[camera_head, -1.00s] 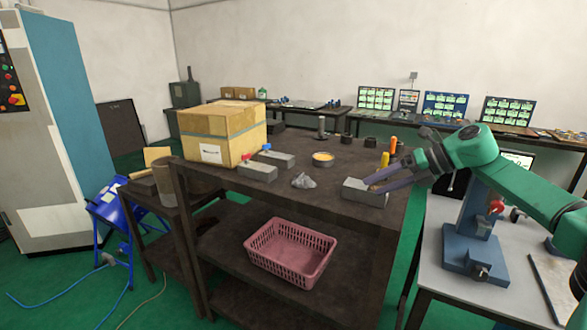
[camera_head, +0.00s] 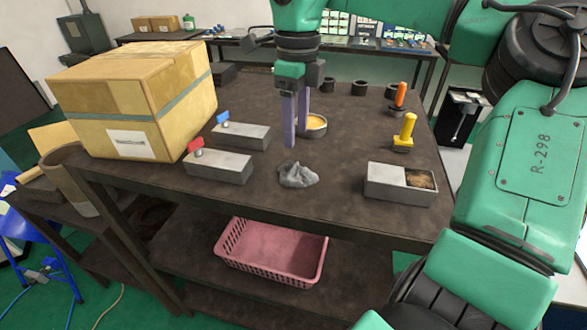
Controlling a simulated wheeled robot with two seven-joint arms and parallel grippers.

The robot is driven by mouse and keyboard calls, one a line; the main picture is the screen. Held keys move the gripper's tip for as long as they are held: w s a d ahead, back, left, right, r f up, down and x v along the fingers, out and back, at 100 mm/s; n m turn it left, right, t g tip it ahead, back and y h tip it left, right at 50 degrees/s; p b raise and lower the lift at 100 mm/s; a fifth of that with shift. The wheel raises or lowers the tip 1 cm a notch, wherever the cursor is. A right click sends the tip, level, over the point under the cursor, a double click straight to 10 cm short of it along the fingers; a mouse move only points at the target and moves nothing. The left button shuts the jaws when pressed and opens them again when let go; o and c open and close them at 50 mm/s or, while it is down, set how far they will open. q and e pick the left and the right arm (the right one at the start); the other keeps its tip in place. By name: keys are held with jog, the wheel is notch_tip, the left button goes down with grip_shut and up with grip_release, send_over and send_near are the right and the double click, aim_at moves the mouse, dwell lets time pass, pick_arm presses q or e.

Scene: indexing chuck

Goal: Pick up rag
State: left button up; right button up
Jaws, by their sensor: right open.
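The rag (camera_head: 298,175) is a small crumpled grey cloth. It lies on the dark brown table (camera_head: 340,205) near its front edge. My right gripper (camera_head: 297,138) points down above the table, just behind the rag in the picture. Its two purplish fingers are apart with nothing between them, and they do not touch the rag. The fingers partly cover a round tin with yellowish contents (camera_head: 314,125). My left gripper is out of view.
A grey block with a red knob (camera_head: 218,168) and one with a blue knob (camera_head: 241,136) stand left of the rag. A grey open box (camera_head: 387,184) sits right. A cardboard box (camera_head: 135,95) fills the left side. A pink basket (camera_head: 272,252) is on the lower shelf.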

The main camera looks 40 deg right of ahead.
aim_at(294, 163)
jog(key=f, duration=0.3)
jog(key=shift+w+d+f, duration=0.1)
jog(key=shift+d+f, duration=0.05)
jog(key=shift+d, duration=0.1)
jog(key=f+p, duration=0.1)
jog(key=f, duration=0.2)
jog(key=f+p, duration=0.1)
jog(key=f, duration=0.1)
jog(key=shift+w+a+f+p, duration=0.2)
jog(key=shift+w+a+p, duration=0.05)
jog(key=shift+w+p, duration=0.1)
jog(key=shift+s+d, duration=0.1)
jog(key=shift+s, duration=0.05)
jog(key=shift+f, duration=0.1)
jog(key=c, duration=0.4)
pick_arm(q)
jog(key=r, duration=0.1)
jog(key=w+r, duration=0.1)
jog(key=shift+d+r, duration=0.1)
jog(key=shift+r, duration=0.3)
pick_arm(e)
grip_shut()
